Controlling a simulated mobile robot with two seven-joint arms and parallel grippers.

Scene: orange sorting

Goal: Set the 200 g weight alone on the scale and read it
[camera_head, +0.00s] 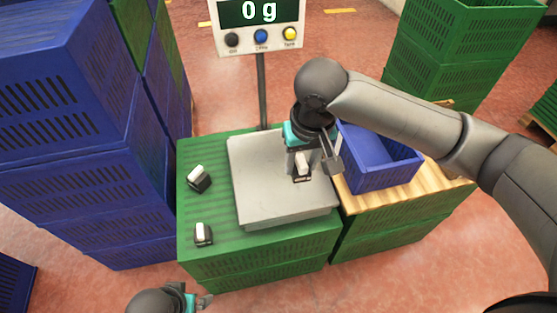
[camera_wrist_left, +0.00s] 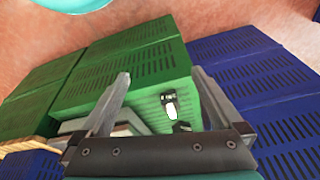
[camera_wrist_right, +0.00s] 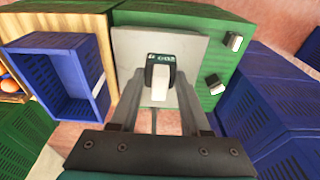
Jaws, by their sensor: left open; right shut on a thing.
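The scale has a grey platform (camera_head: 262,190) on a green crate, and its display (camera_head: 258,12) reads 0 g. My right gripper (camera_head: 316,160) is over the platform's right part, shut on a weight (camera_head: 302,164) with a pale handle and dark base. In the right wrist view this weight (camera_wrist_right: 159,80) shows between the fingers; I cannot read its label surely. With 0 g shown, it appears just above the platform. Two similar weights, a far one (camera_head: 199,179) and a near one (camera_head: 204,234), lie left of the platform. My left gripper (camera_wrist_left: 160,76) is open and empty.
A blue crate (camera_head: 378,172) stands on a wooden board right of the scale. Stacked blue crates (camera_head: 65,160) rise at the left, and green crates (camera_head: 452,45) at the back right. The display post (camera_head: 262,90) stands behind the platform.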

